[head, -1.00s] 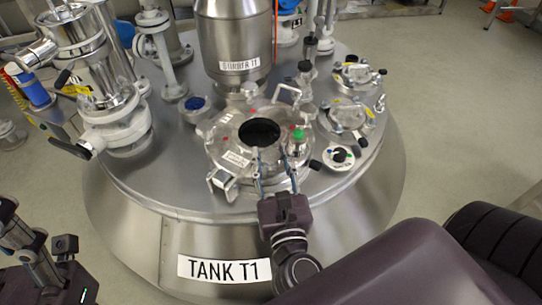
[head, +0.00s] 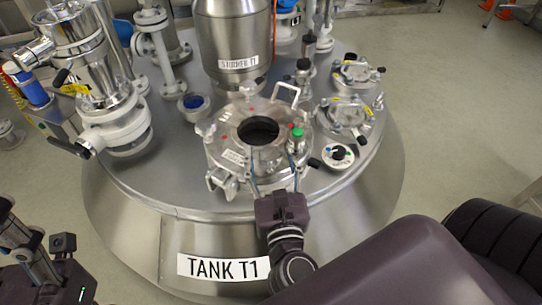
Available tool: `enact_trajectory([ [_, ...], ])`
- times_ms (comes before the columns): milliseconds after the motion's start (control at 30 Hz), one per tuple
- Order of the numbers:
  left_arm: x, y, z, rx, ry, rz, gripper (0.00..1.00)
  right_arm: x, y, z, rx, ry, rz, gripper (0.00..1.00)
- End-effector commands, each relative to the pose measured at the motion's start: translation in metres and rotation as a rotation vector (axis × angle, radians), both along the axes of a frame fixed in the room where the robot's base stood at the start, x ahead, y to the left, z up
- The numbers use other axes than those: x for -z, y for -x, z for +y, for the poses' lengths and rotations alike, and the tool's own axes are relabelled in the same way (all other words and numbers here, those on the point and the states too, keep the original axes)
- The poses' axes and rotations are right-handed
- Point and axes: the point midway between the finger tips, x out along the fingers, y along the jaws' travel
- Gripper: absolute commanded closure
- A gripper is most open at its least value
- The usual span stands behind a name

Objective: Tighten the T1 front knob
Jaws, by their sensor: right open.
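Tank T1 (head: 330,200) is a steel vessel with its name label on the front. On its lid is a round hatch (head: 230,135) with a dark round window. A clamp fitting (head: 222,182) sits at the hatch's front left, and a green-topped fitting (head: 297,138) at its right. My right gripper (head: 272,172) is open at the hatch's front edge, its thin fingers spread apart and pointing at the hatch. I cannot clearly make out a front knob; the gripper covers part of that edge.
The stirrer housing (head: 232,40) stands behind the hatch. A white-flanged valve (head: 118,128) stands at left. A round dial (head: 339,156) and two small ports, including one with a yellow tag (head: 346,114), are at right. Bare lid lies left of the hatch.

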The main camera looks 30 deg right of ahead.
Motion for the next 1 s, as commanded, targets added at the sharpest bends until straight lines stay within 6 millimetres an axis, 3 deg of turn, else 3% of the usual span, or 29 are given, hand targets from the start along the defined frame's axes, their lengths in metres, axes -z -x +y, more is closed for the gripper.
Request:
enact_trajectory([
  [167,0.0,0.0,0.0,0.0,0.001,0.001,0.46,0.002,0.012,0.005,-0.001,0.001,0.005,0.46],
  [633,0.001,0.0,-0.001,0.002,-0.001,0.004,0.46,0.001,0.095,0.036,-0.003,0.002,0.004,0.46],
  [800,0.001,0.0,-0.001,0.002,-0.001,0.005,0.46,0.0,0.11,0.041,-0.002,0.001,0.001,0.46],
  [1000,0.001,0.0,-0.001,0.002,-0.001,0.005,0.46,0.0,0.113,0.042,0.0,-0.001,-0.001,0.46],
])
